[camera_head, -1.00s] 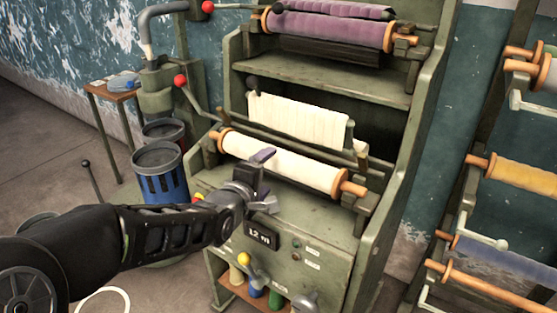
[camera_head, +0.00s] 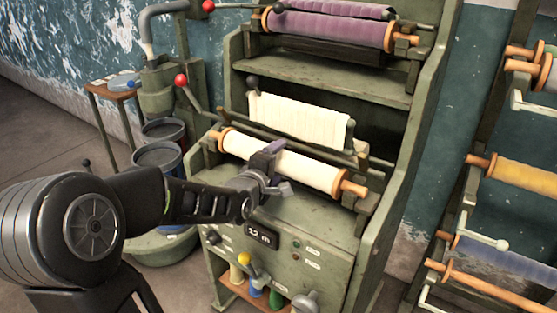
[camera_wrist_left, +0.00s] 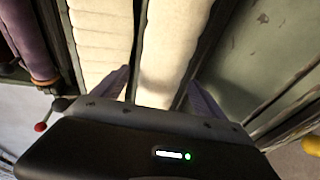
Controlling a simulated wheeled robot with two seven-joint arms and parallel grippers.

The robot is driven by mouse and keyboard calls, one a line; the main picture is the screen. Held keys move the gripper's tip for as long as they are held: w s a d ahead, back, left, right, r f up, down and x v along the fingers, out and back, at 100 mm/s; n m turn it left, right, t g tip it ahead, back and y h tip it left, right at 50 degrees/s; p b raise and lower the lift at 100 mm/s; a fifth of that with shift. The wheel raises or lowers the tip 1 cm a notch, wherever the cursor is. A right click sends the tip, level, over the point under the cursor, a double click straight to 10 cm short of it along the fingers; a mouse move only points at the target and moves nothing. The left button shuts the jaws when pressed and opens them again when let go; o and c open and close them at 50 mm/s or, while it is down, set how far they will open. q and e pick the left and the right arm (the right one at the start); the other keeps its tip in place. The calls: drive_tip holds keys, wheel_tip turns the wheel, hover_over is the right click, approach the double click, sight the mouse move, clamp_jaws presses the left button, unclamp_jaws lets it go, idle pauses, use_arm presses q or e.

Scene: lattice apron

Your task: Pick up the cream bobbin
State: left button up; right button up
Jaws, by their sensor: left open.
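The cream bobbin (camera_head: 315,173) is a long cream roll with orange-brown wooden ends. It lies across the front of the green machine, tilted down to the right in the head view. My left gripper (camera_head: 274,168) is open at the middle of the bobbin and hides a short part of it. In the left wrist view, the bobbin (camera_wrist_left: 174,40) runs between the two spread purple-grey fingers (camera_wrist_left: 160,95), one on each side. I cannot tell whether they touch it. My right gripper is not in view.
A pleated cream cloth (camera_head: 300,120) hangs just behind the bobbin. A purple roll (camera_head: 330,29) sits higher on the green machine (camera_head: 330,78). A red-knobbed lever (camera_head: 181,81) stands at left. A rack with a yellow roll (camera_head: 525,174) is at right. Small spools (camera_head: 255,290) sit below.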

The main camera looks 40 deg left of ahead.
use_arm(q)
drive_tip(key=shift+c, duration=0.2)
idle(0.4)
clamp_jaws()
drive_tip(key=shift+r, duration=0.1)
idle(0.6)
